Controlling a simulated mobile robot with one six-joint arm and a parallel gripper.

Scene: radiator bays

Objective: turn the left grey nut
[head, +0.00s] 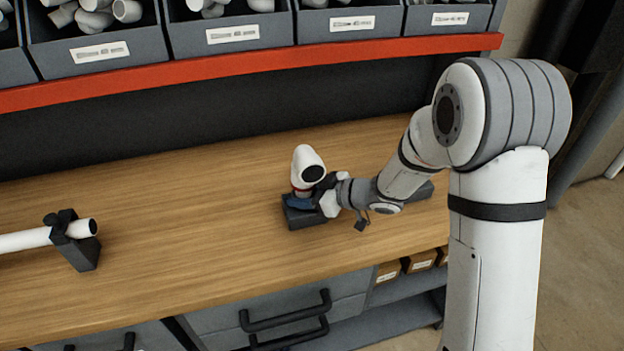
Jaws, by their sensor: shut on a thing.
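A white elbow-shaped fitting (304,163) with a dark round face stands at the middle of the bench, with a reddish ring at its foot. It is over a dark grey block (303,220), with a blue part (299,202) between them. My gripper (318,192) reaches in from the right, close against the foot of the fitting. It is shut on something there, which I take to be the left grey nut. The nut itself is hidden by the jaws and cannot be made out clearly. A small whitish faceted part (330,204) shows beside the jaws.
A white pipe (25,239) lies in a dark clamp stand (80,252) at the left of the wooden bench (190,240). Grey bins (235,31) of white fittings stand above a red shelf edge (250,66) at the back. The bench between clamp and fitting is clear.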

